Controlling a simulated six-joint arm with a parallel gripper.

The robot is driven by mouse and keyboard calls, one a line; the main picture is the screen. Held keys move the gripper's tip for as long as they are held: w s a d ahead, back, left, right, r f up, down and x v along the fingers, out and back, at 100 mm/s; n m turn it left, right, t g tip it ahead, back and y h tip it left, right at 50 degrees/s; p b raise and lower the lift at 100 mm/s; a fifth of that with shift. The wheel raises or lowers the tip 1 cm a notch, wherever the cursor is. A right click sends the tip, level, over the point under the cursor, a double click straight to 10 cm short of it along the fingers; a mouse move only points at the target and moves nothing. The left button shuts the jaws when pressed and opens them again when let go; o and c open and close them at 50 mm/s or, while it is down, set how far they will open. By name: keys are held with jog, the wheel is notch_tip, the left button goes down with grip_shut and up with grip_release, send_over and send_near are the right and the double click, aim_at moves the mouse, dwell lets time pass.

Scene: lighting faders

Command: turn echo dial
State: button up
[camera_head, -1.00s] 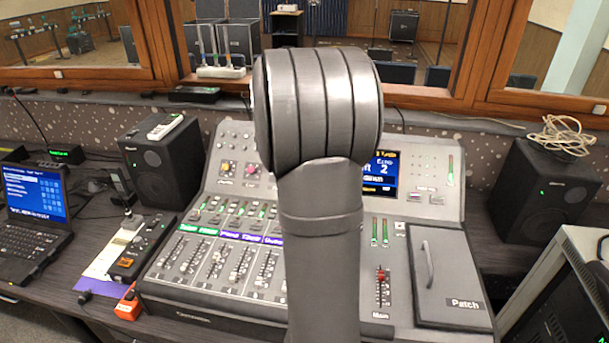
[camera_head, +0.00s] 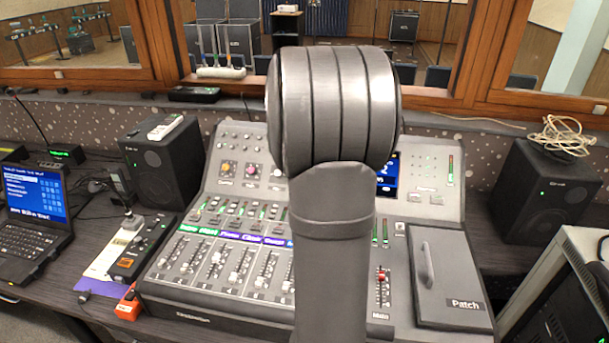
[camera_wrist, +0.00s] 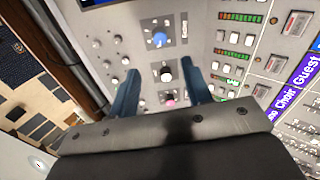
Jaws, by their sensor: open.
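My gripper shows in the wrist view (camera_wrist: 159,67) as two blue fingers spread apart, with nothing held between them. A white dial (camera_wrist: 167,75) on a dark square plate appears between the fingers. A pink dial (camera_wrist: 169,99) is nearer the gripper's base, and a blue dial (camera_wrist: 160,39) lies beyond the fingertips. The dial labels are too small to read, so I cannot tell which one is the echo dial.
The mixing console has faders (camera_head: 215,262), a red main fader (camera_head: 382,277) and a patch cover (camera_head: 450,277). A screen (camera_head: 388,178) is partly hidden by my arm. Speakers (camera_head: 165,165) (camera_head: 548,192) stand on both sides. Small white knobs (camera_wrist: 118,67) lie beside the fingers.

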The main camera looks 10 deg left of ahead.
jog(key=x, duration=1.1)
jog(key=shift+f, duration=0.1)
grip_shut()
